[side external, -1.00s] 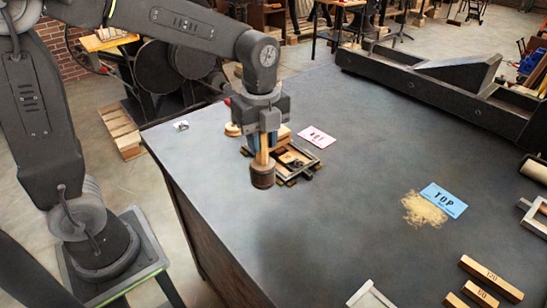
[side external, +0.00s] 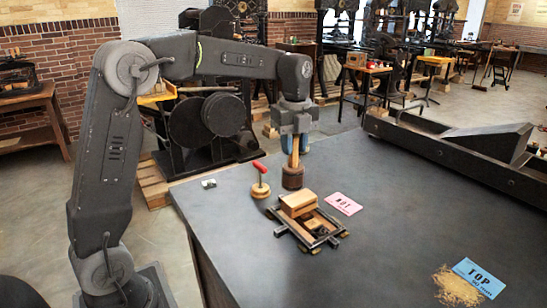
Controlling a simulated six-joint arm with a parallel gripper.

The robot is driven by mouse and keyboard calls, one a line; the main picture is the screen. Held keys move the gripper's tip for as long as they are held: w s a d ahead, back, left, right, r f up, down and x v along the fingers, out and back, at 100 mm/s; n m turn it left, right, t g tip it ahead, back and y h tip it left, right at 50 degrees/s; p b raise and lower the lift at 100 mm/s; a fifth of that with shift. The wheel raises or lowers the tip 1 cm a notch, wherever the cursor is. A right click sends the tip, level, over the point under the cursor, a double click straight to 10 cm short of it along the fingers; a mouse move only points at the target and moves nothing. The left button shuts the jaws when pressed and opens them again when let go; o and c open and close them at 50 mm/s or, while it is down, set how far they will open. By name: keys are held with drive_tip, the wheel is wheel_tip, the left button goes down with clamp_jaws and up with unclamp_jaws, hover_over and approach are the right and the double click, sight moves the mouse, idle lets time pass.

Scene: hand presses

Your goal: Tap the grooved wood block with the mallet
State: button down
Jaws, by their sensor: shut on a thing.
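My gripper (side external: 295,148) points down over the far left part of the dark table, shut on the mallet's wooden handle. The mallet (side external: 293,177) hangs upright, its dark round head at the bottom. A light-brown wood block (side external: 298,204) sits in a small dark frame (side external: 316,232) just in front of the mallet in the picture. I cannot make out a groove clearly. The head appears behind and slightly above the block; a gap or contact cannot be told from this angle.
A red-handled tool with a round wooden base (side external: 261,182) stands left of the mallet. A pink card (side external: 343,204) lies right of the frame. A blue TOP card (side external: 479,277) and shavings (side external: 457,287) lie at front right. A long dark rail (side external: 455,155) stands at the back right.

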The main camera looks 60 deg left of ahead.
drive_tip(key=shift+w+a+f, duration=0.25)
drive_tip(key=shift+w+f, duration=0.55)
drive_tip(key=shift+w, duration=0.05)
drive_tip(key=shift+w+a+f, duration=0.25)
drive_tip(key=shift+w+f, duration=0.5)
drive_tip(key=shift+w, duration=0.1)
drive_tip(key=shift+r, duration=0.15)
idle(0.6)
drive_tip(key=shift+w, duration=0.1)
drive_tip(key=shift+w+f, duration=0.25)
drive_tip(key=shift+w, duration=0.7)
